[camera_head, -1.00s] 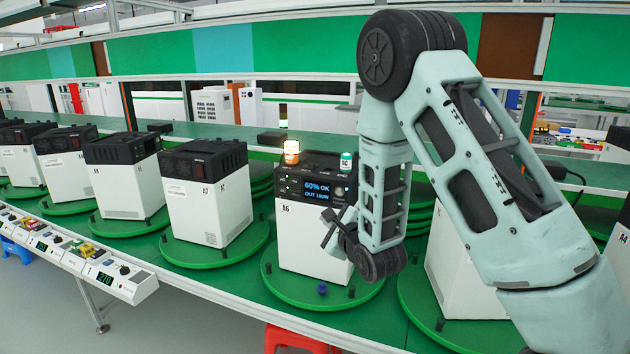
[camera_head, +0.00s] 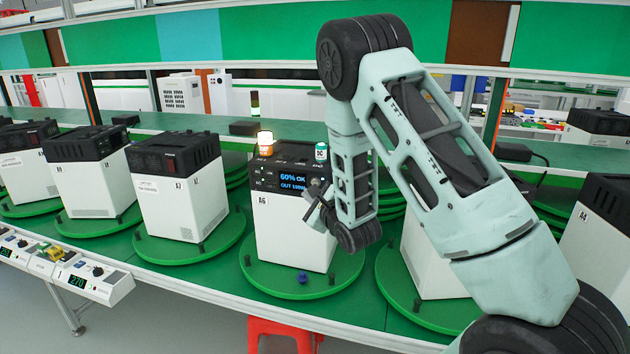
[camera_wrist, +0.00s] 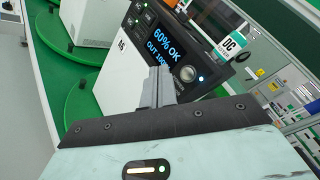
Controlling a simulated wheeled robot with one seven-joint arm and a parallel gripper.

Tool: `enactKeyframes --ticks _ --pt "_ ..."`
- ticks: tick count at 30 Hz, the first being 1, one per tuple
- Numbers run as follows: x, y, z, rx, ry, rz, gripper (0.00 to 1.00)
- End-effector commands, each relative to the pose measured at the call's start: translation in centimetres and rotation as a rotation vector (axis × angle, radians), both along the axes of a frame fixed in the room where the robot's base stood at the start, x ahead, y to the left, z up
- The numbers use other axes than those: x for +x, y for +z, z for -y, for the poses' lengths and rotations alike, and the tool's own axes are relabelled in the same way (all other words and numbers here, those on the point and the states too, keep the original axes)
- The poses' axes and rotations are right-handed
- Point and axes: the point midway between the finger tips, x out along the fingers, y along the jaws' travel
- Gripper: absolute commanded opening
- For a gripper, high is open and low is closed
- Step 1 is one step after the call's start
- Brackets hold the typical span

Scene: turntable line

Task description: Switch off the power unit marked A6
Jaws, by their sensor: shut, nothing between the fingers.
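The power unit marked A6 (camera_head: 290,225) is a white box with a black top and front panel. It stands upright on a green round turntable (camera_head: 262,283). Its lit screen (camera_head: 293,182) reads 60% OK and OUT 100-something W; the last part is hard to read. In the wrist view the unit (camera_wrist: 122,62) shows its lit screen (camera_wrist: 162,45), a round knob (camera_wrist: 188,73) and a small bluish light beside the knob. My gripper (camera_head: 316,190) is shut and empty, in front of the panel's right part. In the wrist view its fingers (camera_wrist: 158,84) overlap the panel's lower edge; contact cannot be told.
An orange-white lamp (camera_head: 265,143) and a green DC tag (camera_head: 321,152) stand on A6. A blue knob (camera_head: 302,277) sits on the turntable's front. Unit A7 (camera_head: 180,200) stands left, another unit marked A4 (camera_head: 597,235) right. A red stool (camera_head: 280,330) is below the table edge.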

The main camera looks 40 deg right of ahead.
Motion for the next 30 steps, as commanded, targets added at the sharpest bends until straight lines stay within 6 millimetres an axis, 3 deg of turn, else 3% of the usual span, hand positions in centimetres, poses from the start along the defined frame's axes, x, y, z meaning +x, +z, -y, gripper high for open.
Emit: enactKeyframes --ticks 9,30 --pt "2.1 -0.1 2.8 0.000 -0.002 0.001 0.00" --pt "2.5 0.0 3.3 -0.001 0.000 -0.002 0.00"
